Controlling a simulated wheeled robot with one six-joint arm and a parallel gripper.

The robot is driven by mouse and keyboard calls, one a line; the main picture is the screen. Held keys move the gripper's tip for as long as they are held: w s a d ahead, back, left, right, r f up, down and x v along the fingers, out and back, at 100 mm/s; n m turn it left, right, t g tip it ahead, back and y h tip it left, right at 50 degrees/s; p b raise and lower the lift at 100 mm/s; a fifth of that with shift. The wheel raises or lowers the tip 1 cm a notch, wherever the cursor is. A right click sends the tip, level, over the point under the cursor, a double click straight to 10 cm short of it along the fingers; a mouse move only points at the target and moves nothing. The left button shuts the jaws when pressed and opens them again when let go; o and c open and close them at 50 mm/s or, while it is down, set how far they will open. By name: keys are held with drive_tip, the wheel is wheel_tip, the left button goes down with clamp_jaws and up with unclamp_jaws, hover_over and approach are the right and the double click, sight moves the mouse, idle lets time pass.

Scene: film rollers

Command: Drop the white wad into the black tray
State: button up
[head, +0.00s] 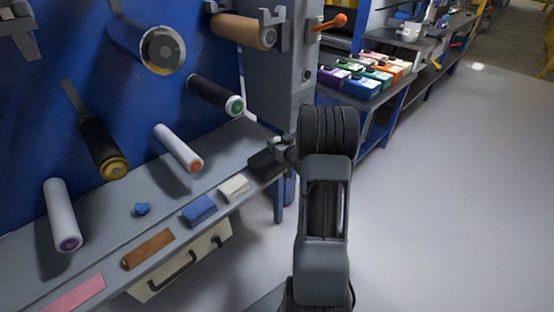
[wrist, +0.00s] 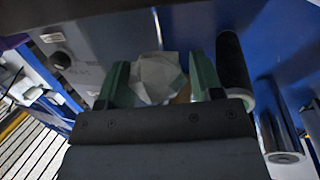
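The white wad (wrist: 160,78), a pale faceted lump, sits between the two green fingers of my gripper (wrist: 160,84) in the wrist view. Both fingers appear to press on its sides. In the head view my gripper (head: 279,145) is at the right end of the grey ledge, and the wad is only a small pale patch there, partly hidden. The black tray (head: 262,166) lies on the ledge just below and left of my gripper, partly covered by it. The wad is above the tray or close to its far edge; I cannot tell which.
A cream block (head: 233,188), a blue block (head: 199,210), a small blue wad (head: 142,209), a brown block (head: 148,249) and a pink pad (head: 75,294) lie along the ledge (head: 110,220). Several rollers stick out from the blue panel (head: 60,60) above. The floor at right is clear.

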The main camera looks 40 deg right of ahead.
drive_tip(key=o, duration=0.6)
drive_tip(key=shift+c, duration=0.2)
drive_tip(key=shift+s, duration=0.1)
drive_tip(key=s+a+r+p, duration=0.1)
drive_tip(key=s+r+p, duration=0.1)
drive_tip(key=s, duration=1.1)
drive_tip(key=shift+s, duration=0.2)
drive_tip(key=shift+a, duration=0.1)
